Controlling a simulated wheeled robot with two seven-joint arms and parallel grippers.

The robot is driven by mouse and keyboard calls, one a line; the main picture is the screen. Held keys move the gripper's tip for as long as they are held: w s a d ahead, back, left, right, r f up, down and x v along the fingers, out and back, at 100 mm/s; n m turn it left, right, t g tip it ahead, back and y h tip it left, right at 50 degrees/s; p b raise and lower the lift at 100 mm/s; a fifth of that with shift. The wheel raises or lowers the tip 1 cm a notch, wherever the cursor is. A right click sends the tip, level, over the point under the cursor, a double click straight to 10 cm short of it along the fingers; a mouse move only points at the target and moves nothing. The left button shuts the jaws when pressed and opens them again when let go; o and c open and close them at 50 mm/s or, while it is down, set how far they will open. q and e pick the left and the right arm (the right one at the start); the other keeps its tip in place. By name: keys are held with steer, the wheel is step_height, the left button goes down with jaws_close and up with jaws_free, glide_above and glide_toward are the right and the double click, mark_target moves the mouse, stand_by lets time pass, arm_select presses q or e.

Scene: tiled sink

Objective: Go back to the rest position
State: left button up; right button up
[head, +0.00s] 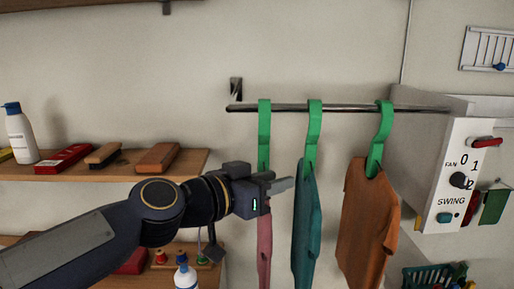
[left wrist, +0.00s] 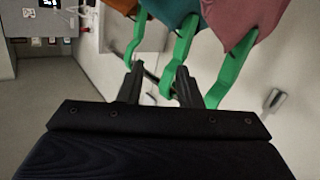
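My left gripper (head: 288,185) comes in from the left in the head view, in front of the pink garment (head: 264,240). In the left wrist view its two dark fingers (left wrist: 159,72) stand apart. A green hanger hook shows between and beyond the fingertips; I cannot tell whether they touch it. Three garments hang by green hangers from a metal rail (head: 340,108): the pink one, a teal one (head: 305,225) and an orange one (head: 368,210). They also show at the top of the left wrist view. My right gripper is not in view.
A wooden shelf (head: 190,170) at left holds a white bottle (head: 19,135), a red box (head: 63,159) and brushes. Another bottle (head: 186,274) stands below, by my arm. A control box (head: 450,185) marked FAN and SWING stands at right, with a teal basket (head: 425,277) under it.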

arm_select(q)
steer(key=s+a+f+n+g+y, duration=0.1)
steer(key=s+a+f+n+y, duration=0.2)
steer(key=s+a+f, duration=0.4)
steer(key=s+a+f+n+g+y, duration=0.2)
steer(key=s+a+f, duration=0.6)
steer(key=f, duration=0.4)
steer(key=s+a+f+n+g+y+b, duration=0.1)
steer(key=s+a+f+n, duration=0.4)
steer(key=f, duration=0.5)
steer(key=s+a+g+y, duration=0.1)
steer(key=s+a+y, duration=0.1)
steer(key=a, duration=0.1)
steer(key=shift+s+f+y, duration=0.15)
steer(key=shift+f+y, duration=0.1)
steer(key=shift+y, duration=0.15)
